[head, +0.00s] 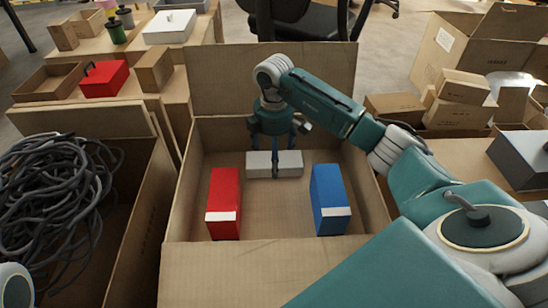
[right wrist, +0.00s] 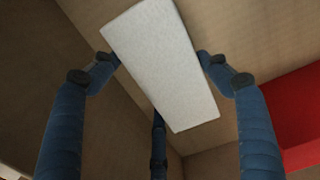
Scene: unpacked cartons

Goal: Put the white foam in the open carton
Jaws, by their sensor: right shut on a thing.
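The white foam (head: 262,164) is a flat pale block inside the open carton (head: 205,140), towards its back wall. My right gripper (head: 275,150) reaches down into the carton from above and is shut on the foam, with one dark finger across its front. In the right wrist view the foam (right wrist: 165,65) lies at a slant between the blue fingers. Whether it touches the carton floor I cannot tell. My left gripper is not in view.
A red box (head: 225,192) and a blue box (head: 327,190) stand in the carton, in front of the foam on either side. A carton of dark cables (head: 55,190) is at left. Small boxes (head: 460,100) are stacked at right.

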